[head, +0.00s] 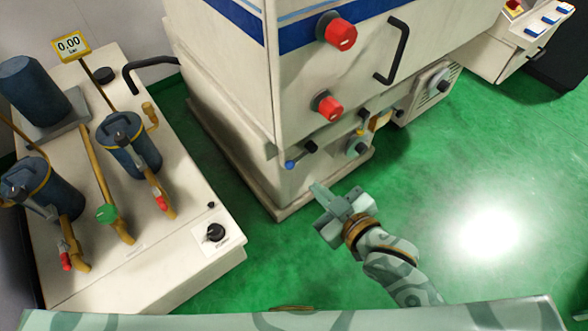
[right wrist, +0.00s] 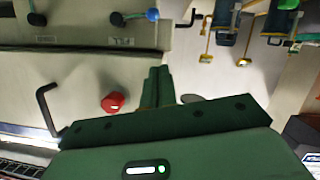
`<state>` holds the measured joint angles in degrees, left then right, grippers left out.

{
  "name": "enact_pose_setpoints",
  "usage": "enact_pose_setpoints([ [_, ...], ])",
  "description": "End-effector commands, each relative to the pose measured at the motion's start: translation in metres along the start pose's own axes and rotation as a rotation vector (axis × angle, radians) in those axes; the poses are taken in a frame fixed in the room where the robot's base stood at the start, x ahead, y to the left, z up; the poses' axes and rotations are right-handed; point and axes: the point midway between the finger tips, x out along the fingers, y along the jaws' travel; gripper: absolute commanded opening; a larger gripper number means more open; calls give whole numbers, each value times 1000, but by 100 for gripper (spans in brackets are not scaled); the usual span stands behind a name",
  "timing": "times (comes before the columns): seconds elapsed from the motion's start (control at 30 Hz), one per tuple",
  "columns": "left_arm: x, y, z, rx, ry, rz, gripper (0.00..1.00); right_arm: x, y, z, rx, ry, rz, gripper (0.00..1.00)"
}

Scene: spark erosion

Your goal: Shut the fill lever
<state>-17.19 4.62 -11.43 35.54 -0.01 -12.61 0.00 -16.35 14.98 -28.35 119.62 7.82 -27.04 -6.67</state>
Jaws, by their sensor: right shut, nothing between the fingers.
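A short lever with a blue knob (head: 290,164) sticks out to the left from a black hub low on the machine's front; it may be the fill lever. It also shows at the top of the right wrist view, where the blue knob (right wrist: 152,14) lies right of its hub. My left gripper is not in view.
The machine front carries two red knobs (head: 330,107) and a black handle (head: 398,48). A low cream unit (head: 160,265) with dark canisters (head: 128,143), brown pipes and valves stands at the left. Green floor (head: 480,190) lies open at the right.

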Motion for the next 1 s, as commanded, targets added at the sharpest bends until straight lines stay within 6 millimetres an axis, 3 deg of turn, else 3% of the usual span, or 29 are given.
enact_pose_setpoints([
  [0.47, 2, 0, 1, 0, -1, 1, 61, 9, 0, 4, -17, -12, 0, 0],
  [0.93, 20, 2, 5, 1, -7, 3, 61, 101, 0, 6, -16, -12, -1, 0],
  [1.0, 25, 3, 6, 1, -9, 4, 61, 110, -1, 16, -17, -16, -2, 0],
])
